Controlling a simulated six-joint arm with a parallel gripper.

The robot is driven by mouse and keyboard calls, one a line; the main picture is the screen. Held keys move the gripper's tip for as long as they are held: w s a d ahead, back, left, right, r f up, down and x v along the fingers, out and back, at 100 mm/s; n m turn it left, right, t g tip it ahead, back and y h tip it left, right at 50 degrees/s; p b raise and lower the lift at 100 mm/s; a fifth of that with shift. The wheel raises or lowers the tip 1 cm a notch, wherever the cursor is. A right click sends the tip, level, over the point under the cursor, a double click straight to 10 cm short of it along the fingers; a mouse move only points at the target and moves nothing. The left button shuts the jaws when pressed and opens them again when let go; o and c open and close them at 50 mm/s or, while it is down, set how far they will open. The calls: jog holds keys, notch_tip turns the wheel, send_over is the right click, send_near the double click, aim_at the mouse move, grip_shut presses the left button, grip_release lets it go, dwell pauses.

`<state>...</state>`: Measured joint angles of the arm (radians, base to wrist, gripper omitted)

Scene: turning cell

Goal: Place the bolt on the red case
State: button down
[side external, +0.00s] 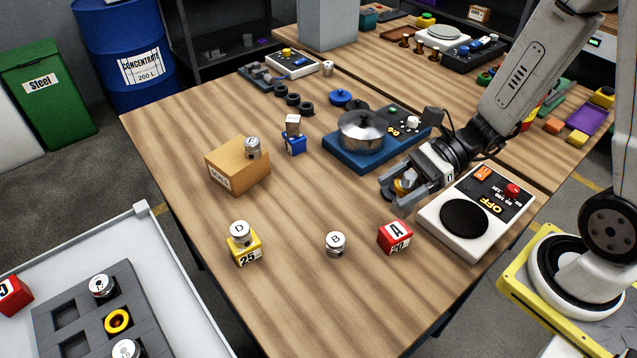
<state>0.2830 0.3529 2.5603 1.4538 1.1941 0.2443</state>
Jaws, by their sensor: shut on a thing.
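My gripper (394,194) is above the table at right of centre, beside the white OFF unit. Its fingers are closed around a small brass-coloured thing (404,185), probably the bolt. The fingers hide most of it, so its shape is unclear. The red case (396,238), marked A and 20, sits on the table just below the gripper in the picture, apart from it. Its marked top shows nothing on it. Another red block (14,295) lies at the far left on the grey tray's side.
The white OFF unit (430,222) with a black round pad stands right of the red case. Metal cylinder B (335,245) stands to its left, and a yellow block (245,255) bears cylinder D. A pot (361,130) on a blue base and a cardboard box (236,172) stand behind.

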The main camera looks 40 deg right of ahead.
jog(key=shift+f, duration=0.1)
send_over(389, 233)
jog(key=shift+f, duration=2.4)
jog(key=shift+f, duration=0.15)
grip_release()
jog(key=v, duration=1.2)
